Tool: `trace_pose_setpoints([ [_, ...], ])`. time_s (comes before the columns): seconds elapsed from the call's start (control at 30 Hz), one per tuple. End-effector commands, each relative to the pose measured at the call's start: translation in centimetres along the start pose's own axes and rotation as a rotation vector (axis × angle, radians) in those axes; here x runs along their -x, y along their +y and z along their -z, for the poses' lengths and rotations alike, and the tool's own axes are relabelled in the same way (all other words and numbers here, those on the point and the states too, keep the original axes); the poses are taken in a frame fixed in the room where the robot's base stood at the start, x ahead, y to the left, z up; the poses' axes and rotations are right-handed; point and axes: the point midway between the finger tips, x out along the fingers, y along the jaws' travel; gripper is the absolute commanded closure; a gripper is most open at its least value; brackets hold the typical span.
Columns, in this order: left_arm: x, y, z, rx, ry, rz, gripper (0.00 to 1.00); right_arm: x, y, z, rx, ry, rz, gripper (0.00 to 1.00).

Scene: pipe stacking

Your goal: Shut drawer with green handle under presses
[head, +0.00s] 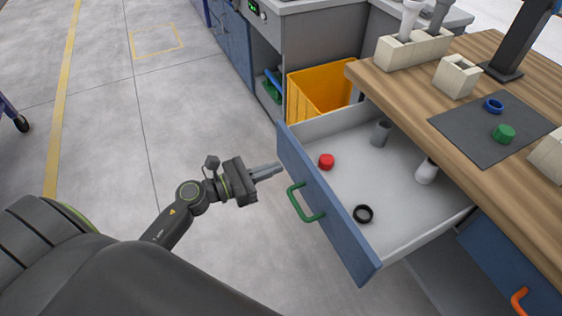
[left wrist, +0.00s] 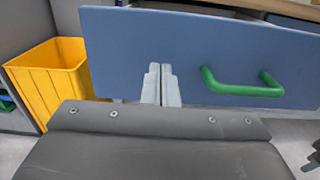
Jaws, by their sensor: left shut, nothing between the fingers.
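The drawer (head: 325,215) with the green handle (head: 305,203) stands pulled out from under the wooden worktop. Its blue front also shows in the left wrist view (left wrist: 200,50), with the green handle (left wrist: 243,88) to the right of my fingers. My left gripper (head: 279,168) is shut and empty, its fingertips at the blue front, left of the handle. I cannot tell whether they touch it. Inside the drawer are a red cap (head: 326,161), a black ring (head: 363,214) and two grey or white pipe pieces (head: 381,133). My right gripper is not in view.
A yellow bin (head: 318,92) stands behind the drawer. The worktop (head: 400,88) carries pipe holders, a dark mat (head: 480,125), a blue ring (head: 493,105) and a green cap (head: 504,133). A blue drawer with an orange handle (head: 518,301) is at lower right.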

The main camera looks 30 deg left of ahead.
Motion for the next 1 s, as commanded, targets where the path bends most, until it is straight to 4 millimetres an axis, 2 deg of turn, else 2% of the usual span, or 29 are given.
trace_pose_setpoints([
  [0.1,-1.5,0.0,-0.2,0.002,-0.002,-0.001,1.0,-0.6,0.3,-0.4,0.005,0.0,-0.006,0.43],
  [0.23,-2.4,0.0,-0.1,0.002,-0.002,-0.001,1.0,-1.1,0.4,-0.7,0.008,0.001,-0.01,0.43],
  [0.77,-3.0,0.0,0.0,0.001,-0.001,0.0,1.0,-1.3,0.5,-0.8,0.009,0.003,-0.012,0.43],
  [0.87,-3.7,0.0,-0.1,0.001,-0.003,0.0,1.0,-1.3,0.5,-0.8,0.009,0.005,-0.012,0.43],
  [1.0,-5.6,0.0,-0.2,0.002,-0.005,0.001,1.0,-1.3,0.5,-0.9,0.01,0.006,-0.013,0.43],
])
